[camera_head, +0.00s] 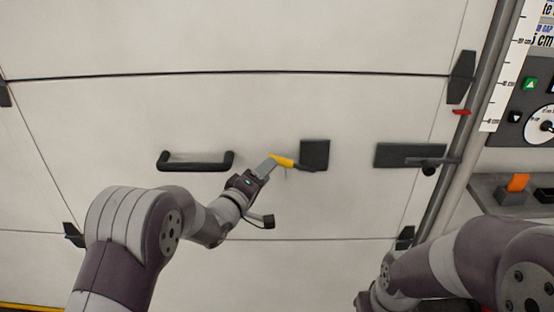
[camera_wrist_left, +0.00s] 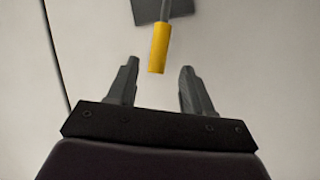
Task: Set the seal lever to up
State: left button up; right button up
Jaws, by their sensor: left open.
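The seal lever has a yellow grip (camera_head: 283,161) on a dark arm that runs to a dark square plate (camera_head: 315,154) on the white door. In the head view the lever lies nearly level, its yellow end pointing left. My left gripper (camera_head: 267,167) is at the yellow end. In the left wrist view my left gripper (camera_wrist_left: 158,85) is open, and the yellow grip (camera_wrist_left: 158,48) shows ahead, between the lines of the two fingers. The fingers appear apart from it. My right arm (camera_head: 450,262) shows at the lower right; its gripper is out of view.
A black handle (camera_head: 195,162) is on the door left of the lever. A dark latch plate with a bar (camera_head: 410,155) is to the right. A vertical pole and a control panel (camera_head: 530,110) with an orange switch (camera_head: 517,182) stand at the far right.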

aim_at(291, 164)
pick_arm(q)
jog(key=x, duration=0.6)
jog(key=shift+w+d+r, duration=0.1)
grip_shut()
